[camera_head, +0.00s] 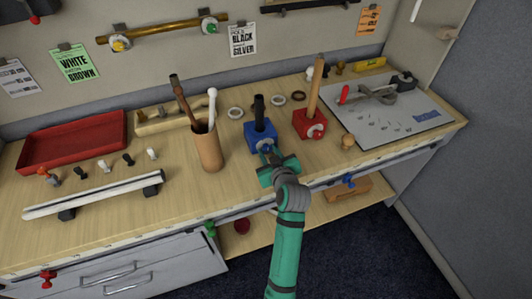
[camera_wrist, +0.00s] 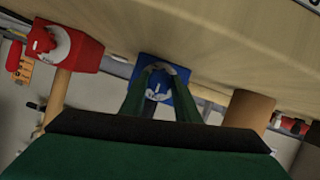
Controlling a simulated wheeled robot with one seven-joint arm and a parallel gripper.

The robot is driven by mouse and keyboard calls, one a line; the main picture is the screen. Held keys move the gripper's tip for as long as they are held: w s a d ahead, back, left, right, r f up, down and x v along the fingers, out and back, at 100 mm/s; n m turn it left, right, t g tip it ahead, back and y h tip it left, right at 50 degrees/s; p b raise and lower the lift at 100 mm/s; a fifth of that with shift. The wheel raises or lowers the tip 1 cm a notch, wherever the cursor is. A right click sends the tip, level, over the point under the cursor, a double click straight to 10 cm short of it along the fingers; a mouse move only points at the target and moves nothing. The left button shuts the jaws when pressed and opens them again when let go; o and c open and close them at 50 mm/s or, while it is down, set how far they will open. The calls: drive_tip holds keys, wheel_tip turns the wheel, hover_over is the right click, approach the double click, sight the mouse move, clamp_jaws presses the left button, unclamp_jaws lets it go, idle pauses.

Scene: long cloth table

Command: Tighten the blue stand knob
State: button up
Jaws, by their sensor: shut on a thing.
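The blue stand (camera_head: 253,137) is a blue block with a black rod standing upright in it, in the middle of the table near the front edge. The blue stand knob (camera_head: 267,149) is on its front face, partly hidden by my gripper (camera_head: 274,157), which reaches it from the front. In the wrist view the blue stand (camera_wrist: 184,105) is upside down, and the fingertips of my gripper (camera_wrist: 160,78) are closed around the knob (camera_wrist: 160,92). Part of the knob shows between the fingers.
A red stand (camera_head: 309,124) with a wooden rod stands close to the right. A wooden cup (camera_head: 207,150) with sticks stands close to the left. A drawer (camera_head: 130,280) is below left.

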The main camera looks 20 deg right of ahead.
drive_tip(key=shift+a+y, duration=0.15)
drive_tip(key=shift+y, duration=0.15)
drive_tip(key=shift+s+d+m+y, duration=0.2)
drive_tip(key=shift+d+m+y, duration=0.15)
drive_tip(key=shift+m+y, duration=0.45)
drive_tip(key=m+y, duration=0.2)
drive_tip(key=m, duration=0.1)
drive_tip(key=shift+d+f+m, duration=0.1)
drive_tip(key=shift+m, duration=0.3)
drive_tip(key=shift+w+m+y, duration=0.15)
drive_tip(key=shift+m+y, duration=0.35)
drive_tip(key=shift+m, duration=0.3)
drive_tip(key=shift+t, duration=0.3)
